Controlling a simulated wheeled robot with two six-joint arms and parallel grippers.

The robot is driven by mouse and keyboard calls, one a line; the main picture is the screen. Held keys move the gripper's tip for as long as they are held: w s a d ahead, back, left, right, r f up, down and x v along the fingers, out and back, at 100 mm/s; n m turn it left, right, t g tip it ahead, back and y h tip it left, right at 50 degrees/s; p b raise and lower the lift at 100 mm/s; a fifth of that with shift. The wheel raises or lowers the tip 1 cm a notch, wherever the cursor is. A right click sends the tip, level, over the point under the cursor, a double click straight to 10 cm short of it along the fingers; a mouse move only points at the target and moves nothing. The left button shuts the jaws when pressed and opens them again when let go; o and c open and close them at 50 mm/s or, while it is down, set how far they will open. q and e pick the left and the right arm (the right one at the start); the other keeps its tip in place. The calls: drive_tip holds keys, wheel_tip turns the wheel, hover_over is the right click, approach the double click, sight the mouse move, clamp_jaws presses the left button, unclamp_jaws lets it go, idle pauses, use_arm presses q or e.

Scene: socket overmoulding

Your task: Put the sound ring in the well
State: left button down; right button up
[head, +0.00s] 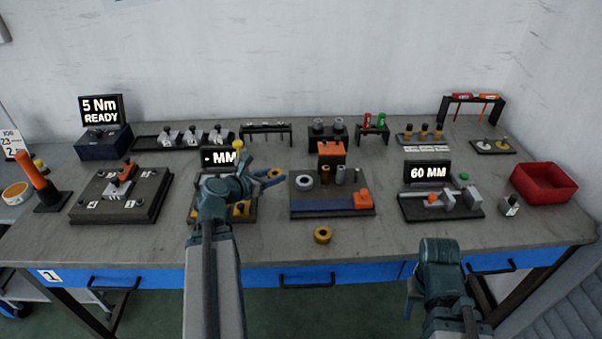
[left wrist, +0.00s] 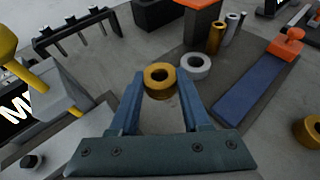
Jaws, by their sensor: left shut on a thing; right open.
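My left gripper (head: 270,177) is shut on a yellow ring (left wrist: 160,80), held between its fingertips above the table in the left wrist view. A second yellow ring (head: 323,235) lies on the bare table near the front edge; it also shows at the right in the left wrist view (left wrist: 309,131). A dark board (head: 345,182) carries a grey ring-shaped piece (head: 304,183), which appears just beyond the held ring in the left wrist view (left wrist: 195,67). I cannot tell for certain which opening is the well. My right gripper (head: 410,299) is open at the front edge, mostly hidden by its arm.
The board also holds upright pins, a blue strip (head: 323,206) and an orange block (head: 361,197). A display fixture (head: 218,158) stands behind my left arm. A "60 MM" gauge (head: 429,172) and red bin (head: 546,182) stand right. The front strip of table is mostly clear.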

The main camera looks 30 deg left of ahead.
use_arm(q)
drive_tip(key=b, duration=0.2)
hover_over(298, 165)
drive_tip(key=shift+f, duration=0.7)
wheel_tip(298, 165, down, 4)
drive_tip(key=b, duration=0.3)
drive_tip(key=shift+r, duration=0.25)
drive_tip(key=c, duration=0.8)
unclamp_jaws()
drive_tip(key=shift+f, duration=0.2)
drive_tip(key=o, duration=0.4)
drive_tip(key=shift+o, duration=0.2)
